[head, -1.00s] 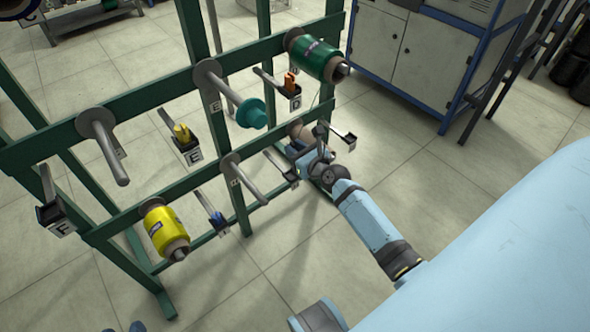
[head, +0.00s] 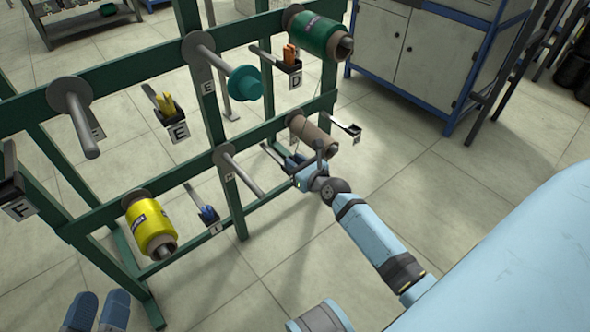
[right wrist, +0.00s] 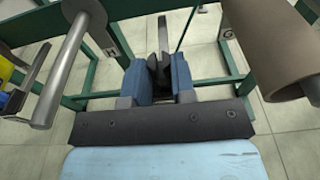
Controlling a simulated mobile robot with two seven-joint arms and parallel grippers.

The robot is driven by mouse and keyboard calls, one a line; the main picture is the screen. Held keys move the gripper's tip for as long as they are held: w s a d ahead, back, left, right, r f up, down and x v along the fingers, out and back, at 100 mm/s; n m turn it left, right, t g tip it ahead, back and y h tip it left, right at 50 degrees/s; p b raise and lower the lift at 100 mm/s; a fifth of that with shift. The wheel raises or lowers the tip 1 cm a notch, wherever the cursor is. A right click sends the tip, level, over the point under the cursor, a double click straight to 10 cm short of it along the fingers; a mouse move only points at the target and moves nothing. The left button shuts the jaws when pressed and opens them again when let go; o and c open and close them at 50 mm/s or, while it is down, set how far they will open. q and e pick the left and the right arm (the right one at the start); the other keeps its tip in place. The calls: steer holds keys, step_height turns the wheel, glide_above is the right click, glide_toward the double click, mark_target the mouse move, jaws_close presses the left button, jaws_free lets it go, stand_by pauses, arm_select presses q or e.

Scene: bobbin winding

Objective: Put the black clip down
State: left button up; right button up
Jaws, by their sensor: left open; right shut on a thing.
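The black clip (right wrist: 153,66) is between the two blue fingers of my right gripper (right wrist: 160,82) in the right wrist view. It is dark, and only its upper part shows. In the head view my right gripper (head: 291,168) is at the lower rail of the rack, at the end of a small black holder (head: 272,153), left of a bare brown tube. Whether the clip touches the holder cannot be told. My left gripper (head: 98,311) is open and empty at the bottom left, in front of the rack.
Holders bear orange (head: 290,53), yellow (head: 165,103) and blue (head: 208,213) clips. Bare pegs stick out.

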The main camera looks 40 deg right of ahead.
steer(key=shift+f, duration=0.1)
steer(key=shift+f, duration=0.15)
steer(key=o, duration=0.9)
